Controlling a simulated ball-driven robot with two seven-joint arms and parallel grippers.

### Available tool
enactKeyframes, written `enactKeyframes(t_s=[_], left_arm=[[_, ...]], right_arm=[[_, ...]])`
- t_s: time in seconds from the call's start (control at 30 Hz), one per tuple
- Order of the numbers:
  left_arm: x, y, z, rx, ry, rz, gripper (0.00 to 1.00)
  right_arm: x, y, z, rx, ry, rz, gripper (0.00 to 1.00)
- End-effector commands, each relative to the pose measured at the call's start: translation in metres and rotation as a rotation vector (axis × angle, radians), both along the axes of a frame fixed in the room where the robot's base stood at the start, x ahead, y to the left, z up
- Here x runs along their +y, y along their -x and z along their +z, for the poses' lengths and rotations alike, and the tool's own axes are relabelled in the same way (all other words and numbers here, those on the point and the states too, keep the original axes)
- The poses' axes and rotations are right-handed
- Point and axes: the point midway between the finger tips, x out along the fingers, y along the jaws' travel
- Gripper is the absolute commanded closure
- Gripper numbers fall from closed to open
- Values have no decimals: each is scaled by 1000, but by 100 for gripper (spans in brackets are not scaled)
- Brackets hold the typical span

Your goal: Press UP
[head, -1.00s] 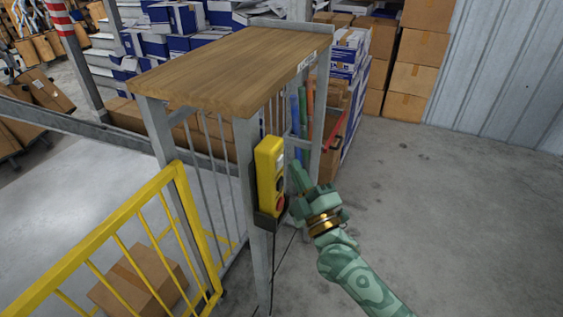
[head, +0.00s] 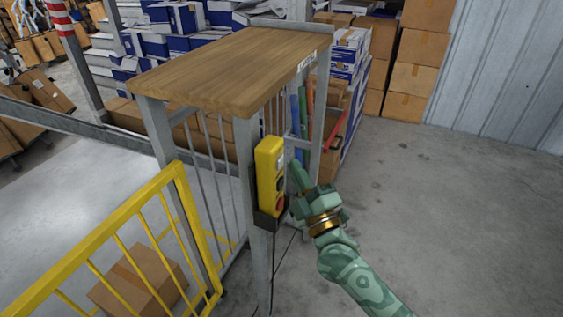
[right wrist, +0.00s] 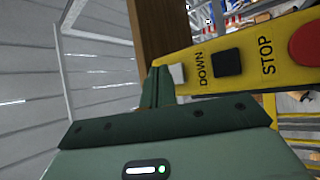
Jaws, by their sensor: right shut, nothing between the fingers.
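A yellow control box (head: 266,178) hangs on a grey post under the wooden top. The right wrist view shows its face with a white button (right wrist: 178,73), a black button (right wrist: 227,62) and a red button (right wrist: 305,45). The words DOWN and STOP are readable; no UP label is visible, and the fingers hide part of the box's end. My right gripper (head: 295,164) is shut and empty, its fingertips close to the upper part of the box. In the right wrist view its fingertips (right wrist: 157,74) are beside the white button; I cannot tell whether they touch. My left gripper is out of view.
The wooden tabletop (head: 225,65) overhangs the box. A yellow railing (head: 100,245) stands at the left, with a cardboard box (head: 140,280) behind its bars. Stacked cartons (head: 412,60) stand at the back. The concrete floor (head: 460,220) at the right is clear.

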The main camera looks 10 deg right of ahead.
Motion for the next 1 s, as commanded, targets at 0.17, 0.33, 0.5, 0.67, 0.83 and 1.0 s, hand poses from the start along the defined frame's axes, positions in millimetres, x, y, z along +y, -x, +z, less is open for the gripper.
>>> enactKeyframes(t_s=[0.17, 0.33, 0.5, 0.67, 0.83, 1.0], left_arm=[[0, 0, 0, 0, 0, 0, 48], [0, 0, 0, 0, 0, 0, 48], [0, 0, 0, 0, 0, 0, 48], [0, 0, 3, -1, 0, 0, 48], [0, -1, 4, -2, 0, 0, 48], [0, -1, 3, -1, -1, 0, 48]], right_arm=[[0, 0, 0, 0, 0, 0, 100], [0, 0, 0, 0, 0, 0, 100], [0, 0, 0, 0, 0, 0, 100], [4, -3, 1, 0, -2, 1, 100], [7, -5, 1, 0, 0, 0, 100], [7, -5, 0, 0, 0, 0, 100]])
